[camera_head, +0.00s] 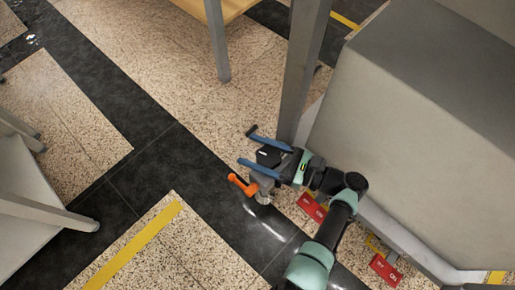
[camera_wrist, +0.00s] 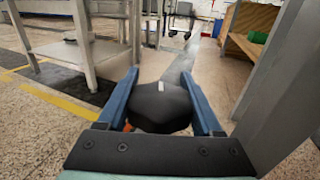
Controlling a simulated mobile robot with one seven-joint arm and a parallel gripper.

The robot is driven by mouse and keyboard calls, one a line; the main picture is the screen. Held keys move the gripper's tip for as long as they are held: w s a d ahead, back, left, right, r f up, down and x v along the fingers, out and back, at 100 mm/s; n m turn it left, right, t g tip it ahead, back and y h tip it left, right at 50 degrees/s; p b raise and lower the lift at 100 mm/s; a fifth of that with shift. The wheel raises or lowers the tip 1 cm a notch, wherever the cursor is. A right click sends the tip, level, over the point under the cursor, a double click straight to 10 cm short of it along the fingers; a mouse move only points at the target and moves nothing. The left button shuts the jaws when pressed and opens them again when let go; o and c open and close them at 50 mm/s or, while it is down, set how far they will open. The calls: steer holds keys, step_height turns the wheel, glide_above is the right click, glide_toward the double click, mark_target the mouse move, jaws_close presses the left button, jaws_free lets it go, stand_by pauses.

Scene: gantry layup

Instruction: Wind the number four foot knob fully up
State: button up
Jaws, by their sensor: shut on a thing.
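A black knob (camera_head: 268,156) with rounded lobes sits beside a grey metal leg, low over the floor. In the wrist view the knob (camera_wrist: 160,108) fills the space between my two blue fingers, with a short white mark on its top towards the far side. My gripper (camera_head: 248,146) is shut on the knob, and its fingertips (camera_wrist: 160,72) reach past it. An orange lever (camera_head: 242,186) sticks out below the knob; a bit of orange also shows under the knob in the wrist view. No number is readable on the knob, and its stem is hidden.
A tall grey post (camera_head: 306,65) rises close behind my gripper. A large grey block (camera_head: 420,90) stands on the right. Red tags (camera_head: 313,206) lie along its lower edge. A grey table (camera_wrist: 82,52) and a wooden bench (camera_wrist: 250,30) stand farther off. Speckled floor left of the knob is clear.

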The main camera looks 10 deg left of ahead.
steer(key=shift+s+f+n+g+b, duration=0.15)
steer(key=shift+n+g+b, duration=0.15)
steer(key=shift+n+g, duration=0.45)
steer(key=shift+s+g, duration=0.1)
steer(key=shift+g, duration=0.25)
steer(key=o, duration=1.4)
steer(key=shift+c, duration=0.2)
step_height(320, 180, up, 10)
steer(key=p, duration=0.8)
